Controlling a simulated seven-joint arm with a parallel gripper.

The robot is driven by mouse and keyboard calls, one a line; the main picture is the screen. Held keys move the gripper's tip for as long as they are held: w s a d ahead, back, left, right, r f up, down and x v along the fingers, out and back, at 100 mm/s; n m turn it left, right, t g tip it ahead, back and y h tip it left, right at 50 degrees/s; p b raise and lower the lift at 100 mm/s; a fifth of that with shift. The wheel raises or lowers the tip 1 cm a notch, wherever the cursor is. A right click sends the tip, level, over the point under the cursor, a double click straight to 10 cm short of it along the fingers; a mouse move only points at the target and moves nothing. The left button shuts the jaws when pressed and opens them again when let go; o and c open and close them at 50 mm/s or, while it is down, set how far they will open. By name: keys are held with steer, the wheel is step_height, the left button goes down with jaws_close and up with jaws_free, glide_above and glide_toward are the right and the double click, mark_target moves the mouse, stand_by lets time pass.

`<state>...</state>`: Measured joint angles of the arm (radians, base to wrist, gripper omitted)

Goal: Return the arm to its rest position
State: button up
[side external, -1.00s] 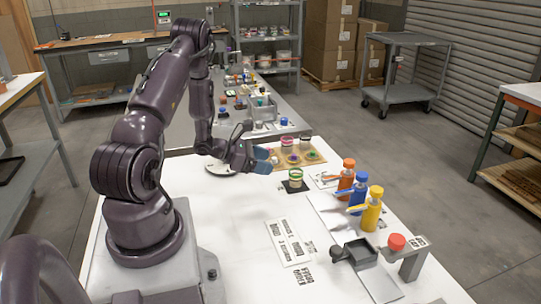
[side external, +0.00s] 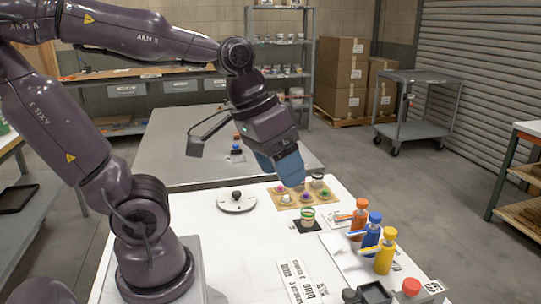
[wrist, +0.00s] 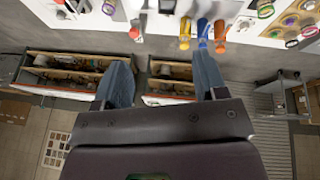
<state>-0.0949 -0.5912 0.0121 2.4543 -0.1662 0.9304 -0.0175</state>
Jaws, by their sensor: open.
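My gripper (side external: 286,170) is raised in the air above the back of the white table (side external: 225,245), with its blue fingers pointing down. In the wrist view its two blue fingers (wrist: 161,76) are spread apart with nothing between them. My arm is lifted, its forearm running almost level across the upper left. Below the gripper, a tan rack board (side external: 281,206) holds several small jars with coloured contents or lids. The fingertips overlap the board's back edge in the picture, so the exact height gap is hard to judge.
A jar with a green band (side external: 307,215) stands in front of the board. Orange (side external: 359,218), blue (side external: 372,231) and yellow (side external: 385,253) bottles stand at the right. A white disc with a black knob (side external: 237,202) lies left of the board. A grey table stands behind.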

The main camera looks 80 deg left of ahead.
steer(key=shift+s+r+m+t+y, duration=0.6)
steer(key=shift+s+r+m+t, duration=0.15)
steer(key=shift+m, duration=0.35)
stand_by(0.5)
